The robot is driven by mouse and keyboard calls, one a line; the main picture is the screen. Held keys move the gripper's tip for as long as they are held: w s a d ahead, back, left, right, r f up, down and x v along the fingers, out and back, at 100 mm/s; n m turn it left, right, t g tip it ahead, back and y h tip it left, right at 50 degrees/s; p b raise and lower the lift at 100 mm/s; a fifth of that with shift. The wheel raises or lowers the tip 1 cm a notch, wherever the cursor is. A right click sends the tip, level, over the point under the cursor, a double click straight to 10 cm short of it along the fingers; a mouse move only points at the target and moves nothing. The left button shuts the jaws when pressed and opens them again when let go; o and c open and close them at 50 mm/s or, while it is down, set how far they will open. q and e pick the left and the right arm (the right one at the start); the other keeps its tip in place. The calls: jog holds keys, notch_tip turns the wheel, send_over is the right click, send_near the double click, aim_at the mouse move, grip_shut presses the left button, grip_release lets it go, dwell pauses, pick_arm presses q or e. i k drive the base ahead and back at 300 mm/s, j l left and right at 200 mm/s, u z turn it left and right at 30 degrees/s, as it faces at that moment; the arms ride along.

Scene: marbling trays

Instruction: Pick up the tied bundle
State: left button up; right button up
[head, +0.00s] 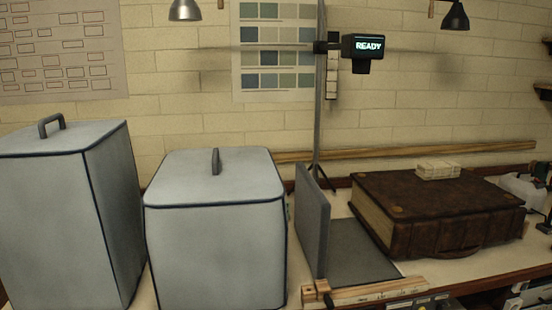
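A small cream block-like stack (437,170) lies flat on top of a large brown leather-look book or case (450,218) at the right. It has faint lines across it and may be the tied bundle, but it is too small to make out a tie. Nothing touches it from above. Neither of my grippers shows in the head view.
Two tall grey lidded boxes with handles, one at the far left (112,220) and one beside it (215,255), fill the left. A grey upright panel (312,220) stands left of the book. A wooden ruler (365,292) lies in front. Small items crowd the right edge.

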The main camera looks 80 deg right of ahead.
aim_at(444, 170)
jog(key=z, duration=3.85)
jog(key=i+l+z, duration=0.1)
jog(key=i+l, duration=0.25)
jog(key=l, duration=0.25)
jog(key=i+l+z, duration=0.1)
jog(key=i+l, duration=0.25)
jog(key=l, duration=0.2)
jog(key=i+l, duration=0.4)
jog(key=l, duration=0.15)
jog(key=i+l+z, duration=0.15)
jog(key=i+l, duration=0.25)
jog(key=l, duration=0.15)
